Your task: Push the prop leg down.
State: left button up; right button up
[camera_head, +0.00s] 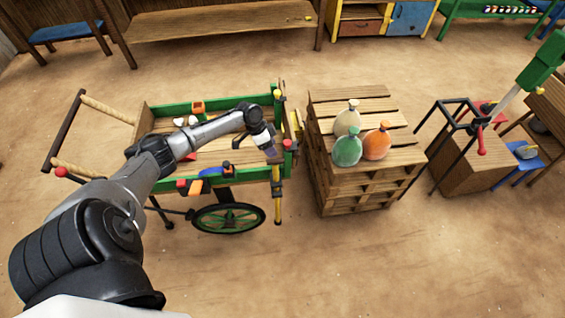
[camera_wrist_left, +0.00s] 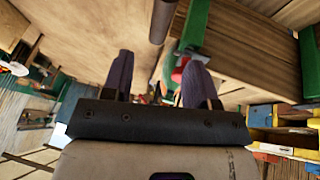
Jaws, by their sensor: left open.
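The handcart (camera_head: 235,174) has a wooden bed, green side rails and a green spoked wheel. A slim upright leg (camera_head: 277,200) with yellow and blue parts hangs at its right near corner and looks like the prop leg; its lower end is near the ground. My left gripper (camera_head: 272,154) is at that corner, just above the leg and beside a red knob (camera_head: 288,145). In the left wrist view its two dark fingers (camera_wrist_left: 158,75) are apart with nothing clearly between them. A grey rod (camera_wrist_left: 163,20) shows just beyond them. Contact with the leg cannot be told.
A wooden pallet stack (camera_head: 350,190) with several coloured sacks stands right of the cart. A black metal frame and wooden crate (camera_head: 470,165) are farther right. The cart's handles (camera_head: 70,130) stick out left. The ground in front is clear.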

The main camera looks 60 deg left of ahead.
aim_at(279, 159)
pick_arm(q)
jog(key=b+x, duration=0.1)
jog(key=x, duration=0.7)
jog(key=shift+w+d+f+b, duration=0.1)
jog(key=shift+d+f+b, duration=0.05)
jog(key=shift+f+b, duration=0.15)
grip_shut()
